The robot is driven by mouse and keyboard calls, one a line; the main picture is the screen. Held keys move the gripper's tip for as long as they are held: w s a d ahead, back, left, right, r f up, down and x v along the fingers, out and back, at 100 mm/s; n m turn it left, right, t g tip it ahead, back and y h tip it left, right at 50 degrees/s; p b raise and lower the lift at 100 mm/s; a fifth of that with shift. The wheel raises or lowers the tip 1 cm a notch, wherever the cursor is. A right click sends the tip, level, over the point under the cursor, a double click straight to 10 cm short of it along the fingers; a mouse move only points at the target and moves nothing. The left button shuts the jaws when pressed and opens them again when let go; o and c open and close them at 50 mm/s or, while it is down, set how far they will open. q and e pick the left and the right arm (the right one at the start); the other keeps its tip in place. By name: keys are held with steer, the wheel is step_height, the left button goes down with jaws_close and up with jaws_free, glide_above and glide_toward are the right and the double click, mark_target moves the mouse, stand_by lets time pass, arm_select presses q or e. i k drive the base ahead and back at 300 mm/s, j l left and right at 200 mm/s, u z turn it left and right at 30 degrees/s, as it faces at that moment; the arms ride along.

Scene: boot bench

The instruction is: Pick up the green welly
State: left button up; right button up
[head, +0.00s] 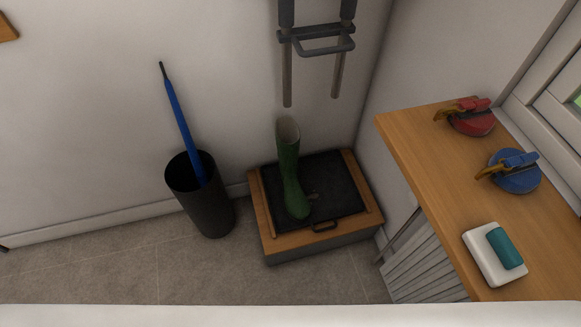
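The green welly (289,172) stands upright on a black mat (335,177) set in a low wooden-topped box (286,246) against the wall. Its pale open top faces up and its toe points toward the front of the box. Nothing covers it from this view. Neither of my grippers is in view.
A dark bin (211,217) with a blue umbrella (180,120) stands left of the box. A rack with two downward pegs (316,47) is on the wall above. The right-hand wooden shelf (436,160) holds red (471,119) and blue (515,176) clamp-like items and a white dish (483,258) with a teal block (504,247).

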mark_target(297, 205)
steer(key=i+j, duration=0.1)
steer(key=j, duration=0.35)
steer(key=i+j+z, duration=0.1)
steer(key=j, duration=0.3)
steer(key=i+j, duration=0.15)
steer(key=j, duration=0.3)
steer(key=i+j, duration=0.1)
steer(key=j, duration=0.35)
steer(key=i+j+z, duration=0.1)
steer(key=j, duration=0.35)
steer(key=i+j, duration=0.1)
steer(key=j, duration=0.35)
steer(key=z, duration=0.05)
